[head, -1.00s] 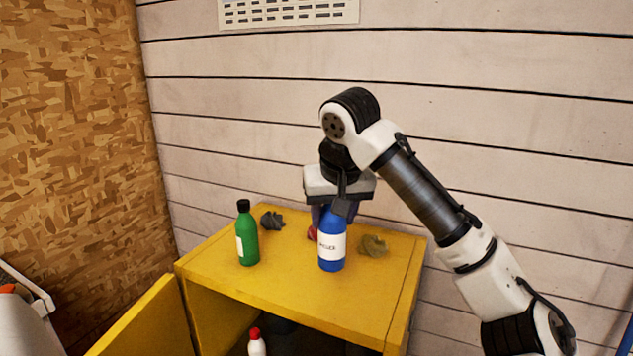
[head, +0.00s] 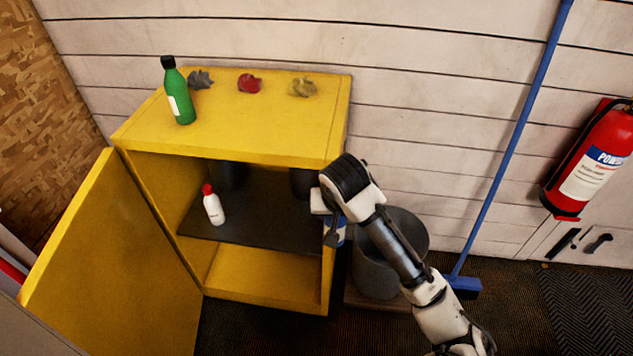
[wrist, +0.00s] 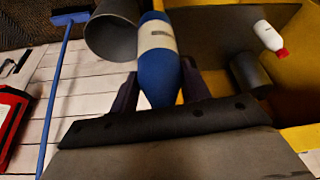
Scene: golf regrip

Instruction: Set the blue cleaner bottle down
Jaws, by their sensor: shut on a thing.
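The blue cleaner bottle (wrist: 158,75) has a white label and fills the middle of the wrist view. My gripper (wrist: 157,90) is shut on it, with a dark finger on each side. In the head view the bottle shows only in part (head: 341,232), behind my wrist, at the right front edge of the yellow cabinet (head: 235,140) and left of a grey bin. I cannot tell whether its base touches anything.
A green bottle (head: 177,92) and several crumpled rags, one of them red (head: 249,83), are on the cabinet top. A white bottle with a red cap (head: 213,206) stands on the inner shelf. The cabinet door (head: 115,260) is open. A grey bin (head: 375,275), blue broom (head: 515,140) and fire extinguisher (head: 597,160) are right.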

